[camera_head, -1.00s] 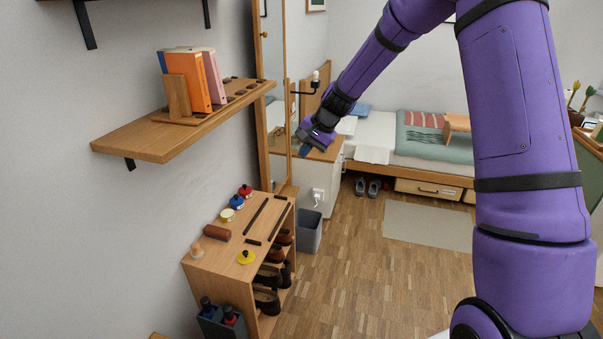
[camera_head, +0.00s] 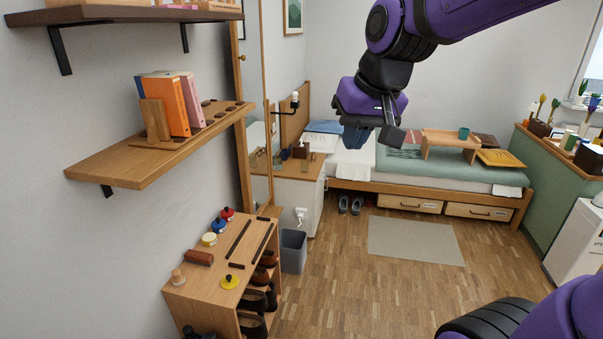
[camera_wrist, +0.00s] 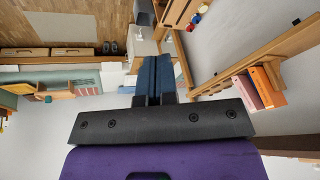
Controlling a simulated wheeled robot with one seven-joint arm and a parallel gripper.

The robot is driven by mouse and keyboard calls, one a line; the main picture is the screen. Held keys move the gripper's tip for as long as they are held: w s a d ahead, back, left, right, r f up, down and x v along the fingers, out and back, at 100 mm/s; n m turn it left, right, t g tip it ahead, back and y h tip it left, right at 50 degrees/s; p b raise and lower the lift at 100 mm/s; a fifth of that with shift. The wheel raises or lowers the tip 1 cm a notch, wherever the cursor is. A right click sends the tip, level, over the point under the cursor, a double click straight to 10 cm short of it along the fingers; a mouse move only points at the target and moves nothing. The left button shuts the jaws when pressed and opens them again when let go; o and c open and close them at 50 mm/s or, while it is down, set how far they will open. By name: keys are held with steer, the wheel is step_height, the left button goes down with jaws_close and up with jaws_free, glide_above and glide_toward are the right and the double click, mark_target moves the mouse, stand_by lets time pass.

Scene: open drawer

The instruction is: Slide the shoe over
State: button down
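Several brown and black shoes (camera_head: 265,277) sit on the shelves of the wooden shoe rack (camera_head: 190,292) at the lower left, partly hidden by its top. A pair of grey shoes (camera_head: 350,205) stands on the floor by the bed. It also shows small in the wrist view (camera_wrist: 110,47). I cannot tell which shoe the task means. My gripper (camera_head: 356,140) is in the air, in front of the bed in the picture and apart from all shoes. In the wrist view its blue fingers (camera_wrist: 154,78) are together with nothing visible between them.
Shoe-care items, including a yellow-topped tin (camera_head: 229,282), lie on the rack top. A grey bin (camera_head: 292,251) stands beside it. Wall shelves (camera_head: 150,165) jut out at the left. The wooden floor (camera_head: 345,285) and rug (camera_head: 415,240) are clear.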

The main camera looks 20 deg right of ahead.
steer(key=s+d+n+t+h, duration=0.1)
steer(key=s+d, duration=0.1)
steer(key=s, duration=0.9)
steer(key=shift+s+d, duration=0.3)
steer(key=shift+s, duration=0.1)
